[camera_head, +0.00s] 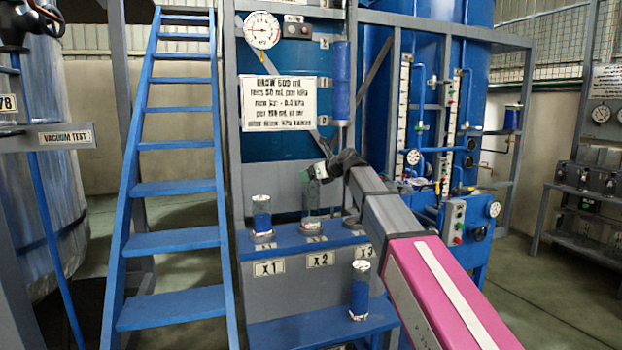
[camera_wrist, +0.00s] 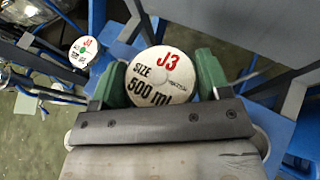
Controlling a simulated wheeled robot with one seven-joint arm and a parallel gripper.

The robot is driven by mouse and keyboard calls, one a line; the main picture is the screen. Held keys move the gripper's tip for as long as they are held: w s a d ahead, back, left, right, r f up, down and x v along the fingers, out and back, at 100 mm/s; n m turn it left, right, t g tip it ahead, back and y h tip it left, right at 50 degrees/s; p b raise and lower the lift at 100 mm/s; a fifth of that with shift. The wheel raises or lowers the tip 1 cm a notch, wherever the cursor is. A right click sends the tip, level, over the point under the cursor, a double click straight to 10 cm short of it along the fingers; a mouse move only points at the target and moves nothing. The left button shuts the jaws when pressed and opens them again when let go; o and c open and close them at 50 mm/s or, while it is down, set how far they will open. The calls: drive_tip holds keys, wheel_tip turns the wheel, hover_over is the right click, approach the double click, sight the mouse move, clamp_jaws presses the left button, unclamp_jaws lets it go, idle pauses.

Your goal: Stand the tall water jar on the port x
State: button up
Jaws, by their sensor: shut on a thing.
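My gripper (camera_head: 320,172) is shut on a jar. In the wrist view its round white lid (camera_wrist: 162,75), marked J3, SIZE 500 ml, sits between the green fingers of my gripper (camera_wrist: 162,82). In the head view a clear tall jar (camera_head: 311,198) shows upright below the fingers, over the port labelled X2 (camera_head: 320,260). I cannot tell whether its bottom touches the port. A jar with blue contents (camera_head: 262,216) stands on the port labelled X1 (camera_head: 268,268). The port labelled X3 (camera_head: 364,252) is partly hidden by my arm.
Another blue jar (camera_head: 359,290) stands on the lower blue shelf (camera_head: 290,332). A sign (camera_head: 278,103) and a pressure gauge (camera_head: 262,30) are above the ports. A blue ladder (camera_head: 175,190) stands close on the left. In the wrist view another white lid (camera_wrist: 84,50) is at upper left.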

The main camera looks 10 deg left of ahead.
drive_tip(key=shift+f, duration=0.5)
drive_tip(key=o, duration=1.4)
drive_tip(key=v, duration=1.2)
